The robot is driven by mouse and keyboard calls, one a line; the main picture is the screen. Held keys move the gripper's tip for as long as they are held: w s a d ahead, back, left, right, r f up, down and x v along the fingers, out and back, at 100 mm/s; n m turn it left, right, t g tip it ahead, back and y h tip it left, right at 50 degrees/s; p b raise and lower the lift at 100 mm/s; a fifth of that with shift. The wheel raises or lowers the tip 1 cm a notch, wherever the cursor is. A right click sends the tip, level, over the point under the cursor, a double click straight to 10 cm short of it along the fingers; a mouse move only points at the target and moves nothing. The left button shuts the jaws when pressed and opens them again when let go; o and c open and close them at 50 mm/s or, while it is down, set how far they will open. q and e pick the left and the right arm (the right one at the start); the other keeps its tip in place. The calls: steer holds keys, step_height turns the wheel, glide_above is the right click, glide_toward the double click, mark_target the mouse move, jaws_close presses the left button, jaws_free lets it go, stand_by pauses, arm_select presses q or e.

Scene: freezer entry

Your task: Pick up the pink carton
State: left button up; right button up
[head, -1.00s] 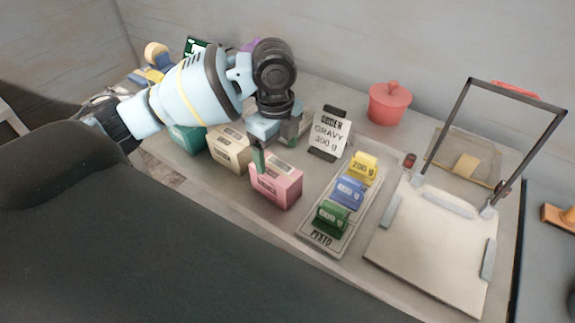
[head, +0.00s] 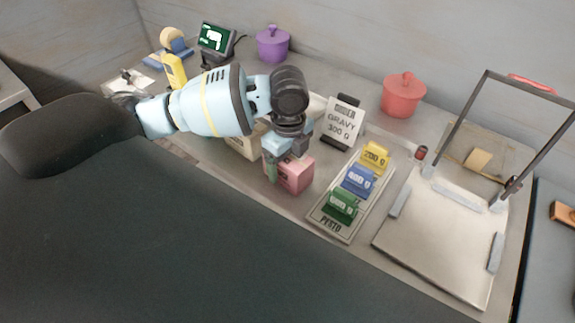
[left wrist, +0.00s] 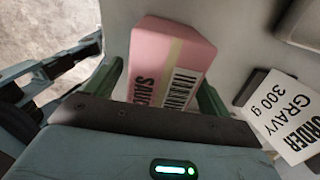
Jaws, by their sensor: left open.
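The pink carton (head: 297,177) stands on the counter left of the weights tray, partly hidden behind my left gripper (head: 287,168) in the head view. In the left wrist view the pink carton (left wrist: 170,62) shows its label side and lies between the two green fingers of my left gripper (left wrist: 158,90), one on each side. The fingers are open, and I cannot tell whether either touches the carton. My right gripper is in neither view.
A cream carton (head: 243,147) stands left of the pink one, mostly behind my arm. The order card (head: 343,124), a tray (head: 330,225) of colored weights, a red pot (head: 403,96) and a flat board with a raised frame (head: 430,245) are to the right. A purple pot (head: 272,45) stands behind.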

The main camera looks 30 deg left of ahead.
arm_select(q)
steer(key=shift+f, duration=0.3)
steer(key=shift+c, duration=0.4)
steer(key=c, duration=1.2)
steer(key=shift+r, duration=0.1)
steer(key=shift+c, duration=0.3)
steer(key=shift+r, duration=0.5)
step_height(320, 180, up, 3)
steer(key=shift+f, duration=0.1)
steer(key=s+a, duration=0.2)
steer(key=s, duration=0.5)
steer(key=s+a+r, duration=0.1)
steer(key=s+a, duration=0.2)
steer(key=s, duration=0.5)
steer(key=shift+a, duration=0.2)
